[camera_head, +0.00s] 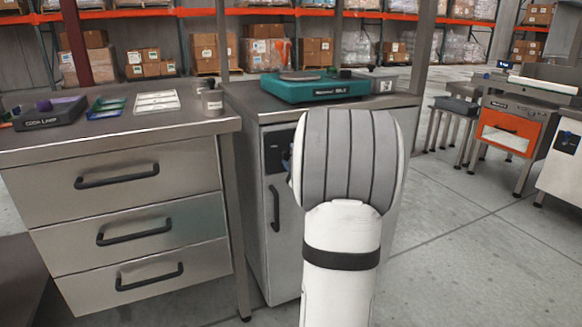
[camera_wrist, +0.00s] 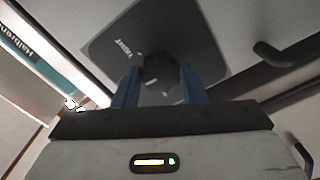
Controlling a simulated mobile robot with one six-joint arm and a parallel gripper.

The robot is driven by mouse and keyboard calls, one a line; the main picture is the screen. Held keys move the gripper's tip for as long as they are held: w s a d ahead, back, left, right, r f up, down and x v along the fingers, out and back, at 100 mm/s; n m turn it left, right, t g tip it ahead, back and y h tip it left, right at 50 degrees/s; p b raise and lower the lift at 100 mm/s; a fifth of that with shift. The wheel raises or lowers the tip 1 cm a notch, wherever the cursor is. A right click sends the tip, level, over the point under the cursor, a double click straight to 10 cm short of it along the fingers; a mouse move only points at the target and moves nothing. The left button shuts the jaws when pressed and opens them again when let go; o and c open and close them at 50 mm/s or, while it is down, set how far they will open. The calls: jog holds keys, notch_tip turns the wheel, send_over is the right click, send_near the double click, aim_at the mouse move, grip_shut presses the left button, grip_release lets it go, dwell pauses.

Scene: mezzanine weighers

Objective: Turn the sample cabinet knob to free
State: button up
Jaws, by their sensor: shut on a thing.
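The sample cabinet (camera_head: 283,265) is the grey cabinet at the centre of the head view. A dark plate (camera_head: 275,152) is on the upper part of its front, partly hidden by my arm. In the wrist view the dark plate (camera_wrist: 112,48) carries small white lettering that looks like "VENT". The round black knob (camera_wrist: 158,66) stands out from this plate. My gripper (camera_wrist: 160,72) has its two blue fingers on either side of the knob and is shut on it. The knob's pointer direction cannot be made out.
A black door handle (camera_head: 275,208) sits below the plate; a dark bar (camera_wrist: 285,50) shows at right in the wrist view. A teal scale (camera_head: 316,90) stands on the cabinet top. A steel drawer unit (camera_head: 125,200) stands close at left. Floor is open at right.

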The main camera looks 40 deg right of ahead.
jog(key=n, duration=1.2)
jog(key=shift+n, duration=0.3)
dwell(0.4)
jog(key=o, duration=1)
jog(key=shift+s, duration=0.1)
jog(key=p+v, duration=0.2)
jog(key=v, duration=0.5)
jog(key=shift+s, duration=0.3)
jog(key=shift+a, duration=0.1)
